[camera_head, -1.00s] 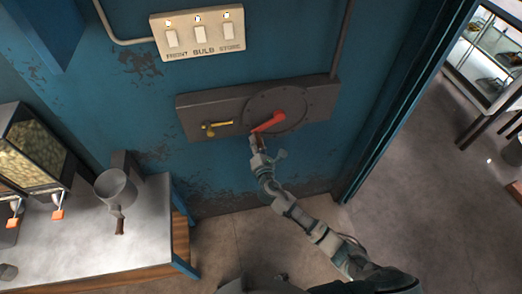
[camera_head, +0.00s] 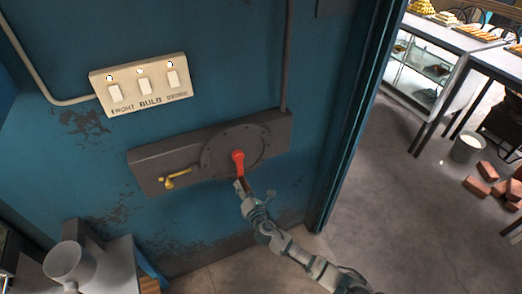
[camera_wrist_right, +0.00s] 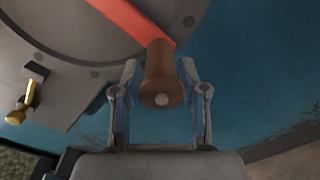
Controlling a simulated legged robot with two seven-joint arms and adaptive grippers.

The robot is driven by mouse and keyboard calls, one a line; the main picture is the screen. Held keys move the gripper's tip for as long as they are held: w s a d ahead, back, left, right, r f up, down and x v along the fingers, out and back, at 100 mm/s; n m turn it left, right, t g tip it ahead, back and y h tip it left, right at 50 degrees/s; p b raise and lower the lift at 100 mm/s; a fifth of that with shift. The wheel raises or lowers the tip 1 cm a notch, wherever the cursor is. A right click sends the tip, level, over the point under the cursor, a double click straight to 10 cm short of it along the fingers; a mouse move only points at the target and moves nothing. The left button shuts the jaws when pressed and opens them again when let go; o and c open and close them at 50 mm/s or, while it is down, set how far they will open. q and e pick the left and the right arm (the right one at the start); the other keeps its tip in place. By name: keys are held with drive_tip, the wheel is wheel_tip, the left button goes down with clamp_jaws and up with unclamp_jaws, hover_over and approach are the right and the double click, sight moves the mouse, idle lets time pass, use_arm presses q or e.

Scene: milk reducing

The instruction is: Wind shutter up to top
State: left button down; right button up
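The shutter winder is a dark grey wall box (camera_head: 146,172) with a round plate (camera_head: 215,160) and a red crank arm (camera_head: 238,160). The crank arm points downward in the head view, with a brown wooden handle at its end. My right gripper (camera_head: 241,186) is at this handle. In the right wrist view the brown handle (camera_wrist_right: 161,78) sits between the two fingers of my right gripper (camera_wrist_right: 160,75), which press close on both its sides. A brass lever (camera_head: 178,178) is left of the round plate. The shutter and my left gripper are out of view.
A switch panel (camera_head: 141,84) marked FRONT, BULB and STORE is above the box. A counter (camera_head: 110,265) with a metal cup (camera_head: 70,262) is at lower left. Right of the door frame are tables, a bucket (camera_head: 467,148) and bricks (camera_head: 487,171) on open floor.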

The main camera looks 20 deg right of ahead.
drive_tip(key=o, duration=0.3)
drive_tip(key=shift+d, duration=0.2)
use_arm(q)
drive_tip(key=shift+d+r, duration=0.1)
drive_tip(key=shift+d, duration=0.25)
use_arm(e)
drive_tip(key=shift+w+d, duration=0.1)
drive_tip(key=shift+d, duration=0.05)
drive_tip(key=shift+r, duration=0.1)
drive_tip(key=shift+a, duration=0.25)
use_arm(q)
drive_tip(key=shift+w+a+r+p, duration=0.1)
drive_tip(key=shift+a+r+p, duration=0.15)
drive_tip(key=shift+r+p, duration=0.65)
use_arm(e)
drive_tip(key=s, duration=1.2)
drive_tip(key=shift+r, duration=0.15)
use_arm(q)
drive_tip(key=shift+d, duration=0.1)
use_arm(e)
drive_tip(key=shift+d, duration=0.1)
